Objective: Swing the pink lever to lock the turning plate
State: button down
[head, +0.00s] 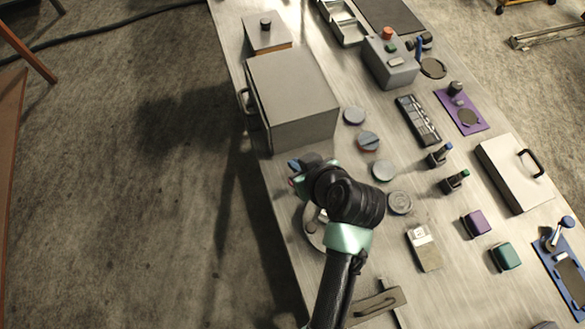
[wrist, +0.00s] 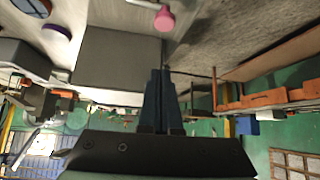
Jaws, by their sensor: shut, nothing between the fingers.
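The pink lever's round knob (wrist: 164,20) shows at the top of the wrist view, with a pale arm (wrist: 143,4) running out of frame. My gripper's dark fingers (wrist: 160,72) are together and empty, below the knob in that picture and apart from it. In the head view my gripper (head: 295,165) is at the table's left edge, just below the large grey box, partly hidden by my wrist. A pale round plate (head: 312,235), likely the turning plate, shows partly under my arm. The lever is mostly hidden there.
The large grey box (head: 292,90) stands close above my gripper and also fills the middle of the wrist view (wrist: 115,55). Several round discs (head: 368,141) lie to the right on the metal table. Open floor (head: 130,180) lies left of the table.

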jog(key=x, duration=0.8)
jog(key=shift+w+a+p, duration=0.1)
jog(key=shift+w+p, duration=0.05)
jog(key=shift+p, duration=0.15)
jog(key=shift+f+p, duration=0.25)
jog(key=shift+p, duration=0.05)
jog(key=shift+s+d+f+p, duration=0.25)
jog(key=shift+s+d, duration=0.2)
jog(key=shift+s, duration=0.4)
jog(key=shift+s+d+f+p, duration=0.1)
jog(key=shift+s+d+p, duration=0.3)
jog(key=shift+s, duration=0.4)
